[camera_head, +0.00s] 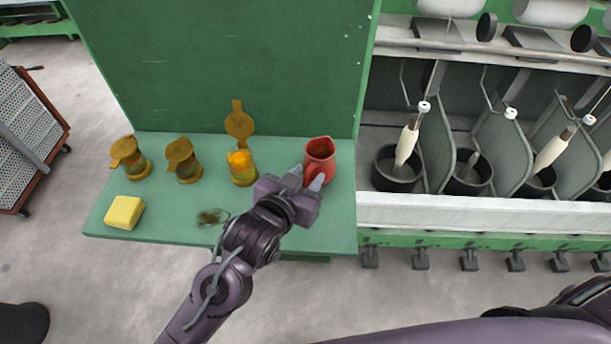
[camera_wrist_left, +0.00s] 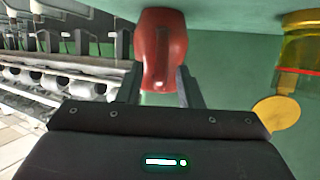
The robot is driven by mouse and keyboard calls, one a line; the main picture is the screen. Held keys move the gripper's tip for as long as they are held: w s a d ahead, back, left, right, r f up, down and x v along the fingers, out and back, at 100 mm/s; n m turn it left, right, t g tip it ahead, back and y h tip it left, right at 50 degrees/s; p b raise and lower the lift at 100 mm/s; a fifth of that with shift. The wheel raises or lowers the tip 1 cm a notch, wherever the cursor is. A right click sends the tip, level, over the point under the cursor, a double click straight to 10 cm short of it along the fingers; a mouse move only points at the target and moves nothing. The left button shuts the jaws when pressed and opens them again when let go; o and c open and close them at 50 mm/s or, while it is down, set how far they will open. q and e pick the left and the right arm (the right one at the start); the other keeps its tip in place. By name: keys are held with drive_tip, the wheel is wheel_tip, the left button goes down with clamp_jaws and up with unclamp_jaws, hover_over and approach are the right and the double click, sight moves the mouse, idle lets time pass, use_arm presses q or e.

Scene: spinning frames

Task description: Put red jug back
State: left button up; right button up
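The red jug (camera_head: 320,152) stands upright at the right end of the green table (camera_head: 330,225). My left gripper (camera_head: 307,177) is at the jug's near side, its two fingers apart and pointing at it. In the left wrist view, the jug (camera_wrist_left: 162,45) shows between and beyond the two fingers (camera_wrist_left: 160,85); I cannot tell whether they touch it. My right gripper is out of view; only part of my right arm shows at the lower right.
An open amber jar (camera_head: 243,178) stands left of the jug, with a round lid (camera_head: 239,124) behind it. Two lidded jars (camera_head: 133,165) and a yellow block (camera_head: 125,212) are farther left. A green panel rises behind. A spinning frame with dark cans (camera_head: 397,180) is at right.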

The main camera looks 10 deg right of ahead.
use_arm(q)
drive_tip(key=shift+r, duration=0.1)
drive_tip(key=shift+s+a+r+p, duration=0.15)
drive_tip(key=shift+s+r+p, duration=0.05)
drive_tip(key=shift+p, duration=0.1)
drive_tip(key=p+v, duration=0.5)
drive_tip(key=v, duration=0.6)
drive_tip(key=shift+s+a+p, duration=0.15)
drive_tip(key=shift+a+p, duration=0.05)
drive_tip(key=shift+p, duration=0.1)
